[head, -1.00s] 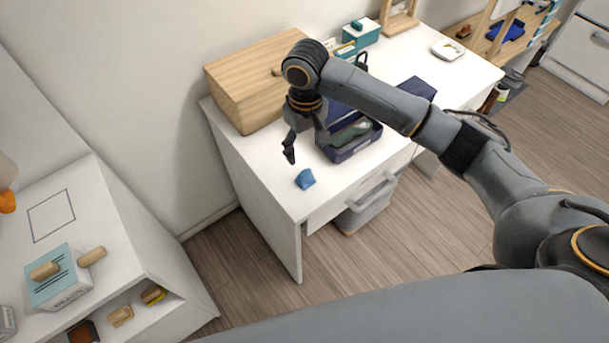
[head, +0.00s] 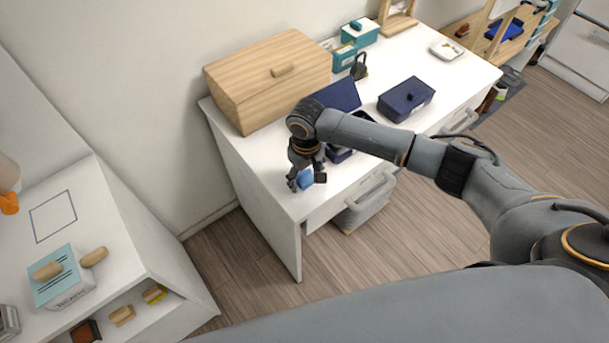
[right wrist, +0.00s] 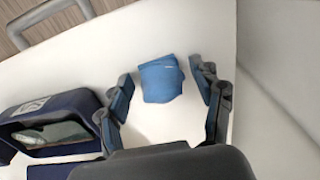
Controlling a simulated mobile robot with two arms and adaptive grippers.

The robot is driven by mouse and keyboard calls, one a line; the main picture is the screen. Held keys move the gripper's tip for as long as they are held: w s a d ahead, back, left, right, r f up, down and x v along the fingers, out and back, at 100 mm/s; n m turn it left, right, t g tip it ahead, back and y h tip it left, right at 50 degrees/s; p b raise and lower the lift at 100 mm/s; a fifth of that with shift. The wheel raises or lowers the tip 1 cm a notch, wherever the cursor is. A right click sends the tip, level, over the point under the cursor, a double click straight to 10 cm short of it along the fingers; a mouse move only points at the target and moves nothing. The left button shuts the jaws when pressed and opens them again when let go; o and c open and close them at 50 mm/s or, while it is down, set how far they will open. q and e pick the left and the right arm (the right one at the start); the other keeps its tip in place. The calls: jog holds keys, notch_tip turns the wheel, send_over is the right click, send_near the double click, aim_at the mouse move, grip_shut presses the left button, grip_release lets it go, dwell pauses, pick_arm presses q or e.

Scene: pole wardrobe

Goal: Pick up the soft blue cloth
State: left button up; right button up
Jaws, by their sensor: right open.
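The soft blue cloth (head: 305,178) is a small folded piece on the white desk near its front left corner. In the right wrist view the cloth (right wrist: 161,80) lies flat on the white top, ahead of and between my fingers. My right gripper (head: 306,182) is over the cloth and partly hides it in the head view. In the right wrist view its fingers (right wrist: 166,98) are spread apart, with nothing held. I cannot tell from these frames how high the fingertips are above the desk. My left gripper is not in view.
An open dark blue box (right wrist: 55,130) is beside the gripper, left in the wrist view. A wooden box (head: 262,80) stands at the back of the white desk (head: 270,165). A lidded navy box (head: 406,99) and a padlock (head: 359,66) are further right. The desk edge is close to the cloth.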

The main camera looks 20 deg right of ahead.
aim_at(306, 173)
jog(key=c, duration=1.3)
jog(key=shift+r, duration=0.15)
jog(key=shift+r, duration=0.25)
notch_tip(306, 173, up, 2)
jog(key=shift+w+r+b, duration=0.1)
jog(key=shift+r+b, duration=0.1)
jog(key=shift+b, duration=0.2)
jog(key=s+a+r, duration=0.2)
jog(key=s+r, duration=0.1)
jog(key=s, duration=0.1)
jog(key=s+a+r, duration=0.2)
jog(key=s+r, duration=0.1)
jog(key=s, duration=0.1)
jog(key=s+a+r, duration=0.2)
jog(key=s+r, duration=0.2)
jog(key=shift+s+a, duration=0.1)
jog(key=shift+s, duration=0.3)
